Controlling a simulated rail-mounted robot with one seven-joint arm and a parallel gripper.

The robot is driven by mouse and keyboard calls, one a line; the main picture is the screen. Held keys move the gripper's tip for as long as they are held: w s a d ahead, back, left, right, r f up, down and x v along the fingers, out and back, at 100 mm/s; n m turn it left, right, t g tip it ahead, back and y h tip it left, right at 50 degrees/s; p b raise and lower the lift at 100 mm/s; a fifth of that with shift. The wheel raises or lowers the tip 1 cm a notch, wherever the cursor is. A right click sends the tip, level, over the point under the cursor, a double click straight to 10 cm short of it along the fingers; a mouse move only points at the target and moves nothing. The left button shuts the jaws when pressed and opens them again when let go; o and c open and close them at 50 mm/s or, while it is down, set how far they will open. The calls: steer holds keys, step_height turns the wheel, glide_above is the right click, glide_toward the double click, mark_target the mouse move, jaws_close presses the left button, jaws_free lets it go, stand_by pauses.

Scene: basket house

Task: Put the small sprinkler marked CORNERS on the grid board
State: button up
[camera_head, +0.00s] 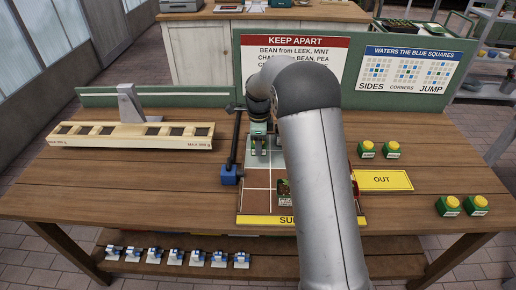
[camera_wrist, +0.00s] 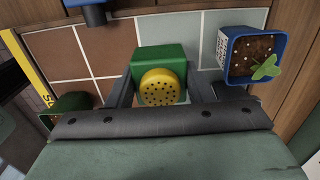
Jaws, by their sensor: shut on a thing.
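My gripper (camera_wrist: 160,88) is shut on a small sprinkler (camera_wrist: 160,86) with a green block body and a round yellow head dotted with holes. Its marking does not show, so I cannot tell whether it reads CORNERS. The sprinkler is over the grid board (camera_wrist: 92,50) in the wrist view; I cannot tell whether it touches it. In the head view the grid board (camera_head: 254,178) lies mid-table, with my arm hiding its right part. My gripper (camera_head: 262,146) is over its far part there.
A blue pot (camera_wrist: 232,72) with a seedling stands at the board's far side. Several other green-and-yellow sprinklers (camera_head: 391,149) stand at right, around the yellow OUT plate (camera_head: 384,180). A wooden balance beam (camera_head: 130,140) lies left.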

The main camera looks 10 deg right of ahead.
steer(key=shift+w+f, duration=0.7)
steer(key=shift+f, duration=0.15)
steer(key=shift+w+f+p, duration=0.1)
steer(key=shift+f+p, duration=0.2)
steer(key=shift+f, duration=1.35)
steer(key=shift+f, duration=0.15)
steer(key=o, duration=1.1)
steer(key=shift+c, duration=0.2)
